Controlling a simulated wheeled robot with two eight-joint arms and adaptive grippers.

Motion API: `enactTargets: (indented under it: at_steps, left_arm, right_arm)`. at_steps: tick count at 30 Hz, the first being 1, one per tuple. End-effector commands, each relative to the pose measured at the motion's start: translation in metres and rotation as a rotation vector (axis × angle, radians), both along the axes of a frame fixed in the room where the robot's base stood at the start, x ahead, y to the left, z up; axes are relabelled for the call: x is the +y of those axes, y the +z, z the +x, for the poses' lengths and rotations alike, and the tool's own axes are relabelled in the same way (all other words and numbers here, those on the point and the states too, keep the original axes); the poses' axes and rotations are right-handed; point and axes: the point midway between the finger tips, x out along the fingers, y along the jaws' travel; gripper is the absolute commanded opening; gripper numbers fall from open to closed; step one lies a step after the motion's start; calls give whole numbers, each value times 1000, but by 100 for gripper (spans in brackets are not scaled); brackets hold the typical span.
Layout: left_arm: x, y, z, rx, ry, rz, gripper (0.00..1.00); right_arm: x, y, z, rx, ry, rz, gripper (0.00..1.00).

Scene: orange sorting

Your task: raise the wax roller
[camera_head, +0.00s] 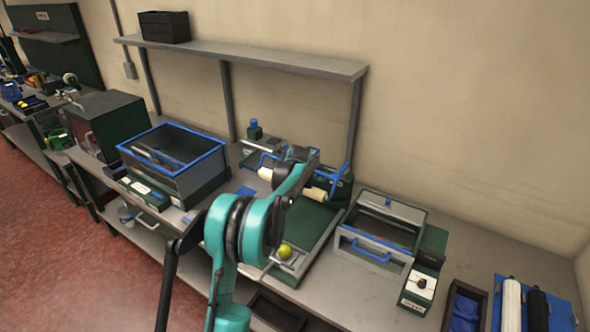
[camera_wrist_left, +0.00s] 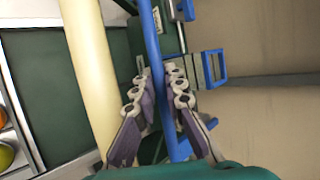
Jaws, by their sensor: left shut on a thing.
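The wax roller (camera_head: 315,193) is a cream cylinder lying across a green bed, with a blue handle frame (camera_head: 346,172). My left arm hides its middle in the head view. In the left wrist view the cream roller (camera_wrist_left: 92,70) runs along the left side, beside the blue handle bar (camera_wrist_left: 152,40). My left gripper (camera_wrist_left: 160,85) has its fingers on both sides of this bar and is shut on it. In the head view the left gripper (camera_head: 296,158) is over the roller, its fingers mostly hidden by the wrist. My right gripper is in neither view.
A yellow-green fruit (camera_head: 285,250) sits at the near end of the green bed (camera_head: 309,222). A blue-rimmed bin (camera_head: 207,157) stands left, and a grey box with blue handles (camera_head: 372,247) right. A shelf (camera_head: 260,58) overhangs the back.

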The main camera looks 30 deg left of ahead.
Motion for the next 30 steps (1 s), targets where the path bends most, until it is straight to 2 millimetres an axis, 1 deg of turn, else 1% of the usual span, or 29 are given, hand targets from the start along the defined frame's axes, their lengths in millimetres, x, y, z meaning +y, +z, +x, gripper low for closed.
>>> enactTargets:
  at_steps: [1, 6, 18, 19, 21, 30]
  left_arm:
    - [0, 3, 3, -2, -1, 1, 0]
    - [-1, 5, 8, -4, -1, 1, 0]
    - [-1, 7, 10, -8, -2, 2, 0]
    - [-1, 7, 10, -8, -2, 2, 16]
    - [-1, 7, 10, -8, -2, 2, 32]
    - [-1, 6, 9, -5, -1, 0, 32]
  right_arm:
    - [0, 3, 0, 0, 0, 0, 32]
    - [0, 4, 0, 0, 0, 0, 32]
    - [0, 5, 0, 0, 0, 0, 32]
    - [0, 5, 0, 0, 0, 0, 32]
    - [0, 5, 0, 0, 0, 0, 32]
    - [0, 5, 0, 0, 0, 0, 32]
